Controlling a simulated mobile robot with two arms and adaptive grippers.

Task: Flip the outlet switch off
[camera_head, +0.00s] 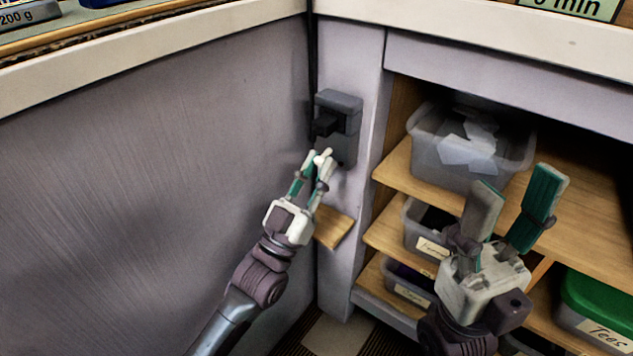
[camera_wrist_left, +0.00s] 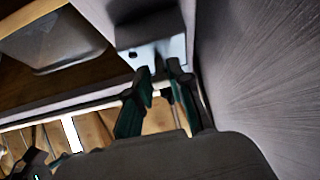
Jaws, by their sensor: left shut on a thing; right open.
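The outlet (camera_head: 343,104) is a dark grey box on the narrow grey panel in the corner, with a black plug (camera_head: 324,124) in its upper part and a black cord running up. In the left wrist view the outlet (camera_wrist_left: 165,48) is at the top centre. My left gripper (camera_head: 319,158) is at the lower part of the outlet, its fingertips nearly together; they also show in the left wrist view (camera_wrist_left: 160,72). The fingers hide the switch, and they appear shut on it. My right gripper (camera_head: 518,190) is open and empty before the shelves.
A wooden shelf unit (camera_head: 392,168) right of the outlet holds a clear bin (camera_head: 470,150), smaller labelled bins (camera_head: 425,240) and a green-lidded box (camera_head: 600,305). A grey side wall (camera_head: 150,170) is close on the left. A pale counter edge (camera_head: 480,35) runs above.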

